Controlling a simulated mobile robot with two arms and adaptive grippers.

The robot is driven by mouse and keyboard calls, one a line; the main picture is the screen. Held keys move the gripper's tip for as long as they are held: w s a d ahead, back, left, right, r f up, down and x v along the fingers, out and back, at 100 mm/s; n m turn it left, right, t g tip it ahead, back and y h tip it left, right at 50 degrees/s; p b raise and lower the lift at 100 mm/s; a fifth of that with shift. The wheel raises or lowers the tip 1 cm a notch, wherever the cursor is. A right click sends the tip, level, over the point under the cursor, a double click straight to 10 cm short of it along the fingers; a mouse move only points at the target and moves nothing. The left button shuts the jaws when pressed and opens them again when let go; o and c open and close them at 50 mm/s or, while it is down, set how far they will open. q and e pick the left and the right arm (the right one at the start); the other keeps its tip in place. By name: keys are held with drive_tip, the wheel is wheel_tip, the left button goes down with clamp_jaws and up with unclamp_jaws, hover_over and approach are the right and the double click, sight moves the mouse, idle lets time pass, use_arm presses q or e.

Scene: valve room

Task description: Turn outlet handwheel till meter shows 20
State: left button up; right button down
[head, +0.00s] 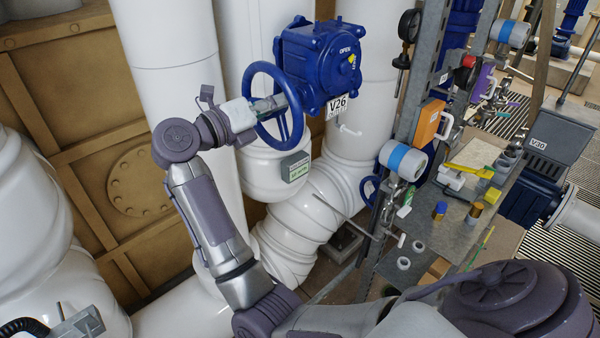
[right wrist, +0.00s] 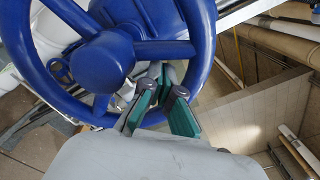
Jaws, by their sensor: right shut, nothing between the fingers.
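The blue handwheel (head: 270,80) sits on a blue gearbox (head: 318,62) marked OPEN, with a V26 tag (head: 339,104). My right gripper (head: 275,102) is at the wheel, its fingers reaching in near the rim. In the right wrist view the handwheel (right wrist: 106,62) fills the upper left, and the shut, empty teal-padded fingers (right wrist: 162,88) point into the gap between hub and rim. I cannot tell whether they touch it. A small grey meter box with a green display (head: 296,167) is on the white pipe below; its figures are too small to read. My left gripper does not show clearly.
Large white pipes stand around the valve. To the right, a steel post (head: 422,80) carries gauges and an orange box (head: 428,121), beside a grey bench (head: 440,225) with small parts.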

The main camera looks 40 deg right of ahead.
drive_tip(key=shift+w+a+r, duration=0.15)
drive_tip(key=shift+w+r, duration=0.4)
drive_tip(key=shift+w, duration=0.2)
drive_tip(key=shift+w+a+r, duration=0.1)
drive_tip(key=shift+w+r, duration=0.25)
drive_tip(key=shift+w, duration=0.4)
drive_tip(key=shift+w+b, duration=0.3)
drive_tip(key=shift+w, duration=0.55)
